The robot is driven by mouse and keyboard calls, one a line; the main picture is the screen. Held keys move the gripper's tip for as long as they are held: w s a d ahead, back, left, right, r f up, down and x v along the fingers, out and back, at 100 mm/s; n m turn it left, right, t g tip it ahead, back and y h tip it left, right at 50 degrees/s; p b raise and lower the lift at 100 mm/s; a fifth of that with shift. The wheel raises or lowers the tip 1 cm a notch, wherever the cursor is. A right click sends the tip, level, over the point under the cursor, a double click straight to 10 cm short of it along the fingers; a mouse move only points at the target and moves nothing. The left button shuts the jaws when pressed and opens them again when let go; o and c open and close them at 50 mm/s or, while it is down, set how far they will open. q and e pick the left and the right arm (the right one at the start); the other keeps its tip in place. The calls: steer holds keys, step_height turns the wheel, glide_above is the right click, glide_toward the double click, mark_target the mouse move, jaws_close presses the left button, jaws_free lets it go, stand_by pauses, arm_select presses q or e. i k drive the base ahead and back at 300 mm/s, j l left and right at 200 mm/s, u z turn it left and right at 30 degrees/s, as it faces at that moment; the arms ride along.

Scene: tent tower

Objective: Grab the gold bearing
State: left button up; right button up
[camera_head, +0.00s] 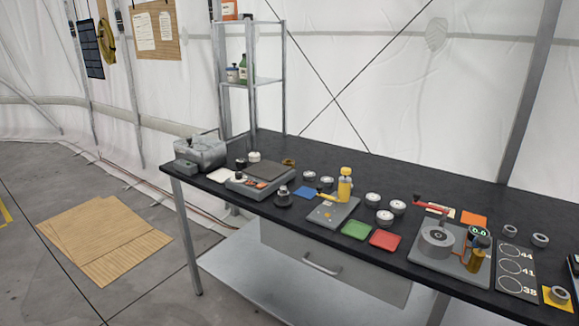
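A small gold-brown ring (289,162), which looks like the gold bearing, lies on the black tabletop (400,185) near its back left part. It is apart from the grey flat-topped device in front of it. It is small in the head view, so its details are hard to tell. Neither of my grippers shows in this view.
A grey device (262,172), a yellow-handled press (345,185) and a red-levered machine (440,240) stand on the table. Several silver rings lie between them. A metal shelf (252,82) rises behind.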

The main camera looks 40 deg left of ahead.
mark_target(289, 164)
steer(key=u, duration=0.45)
steer(key=i+j+u, duration=0.2)
steer(key=u, duration=0.15)
steer(key=i+j+u, duration=0.15)
steer(key=u, duration=0.2)
steer(key=i+j+u, duration=0.1)
steer(key=i+u, duration=0.25)
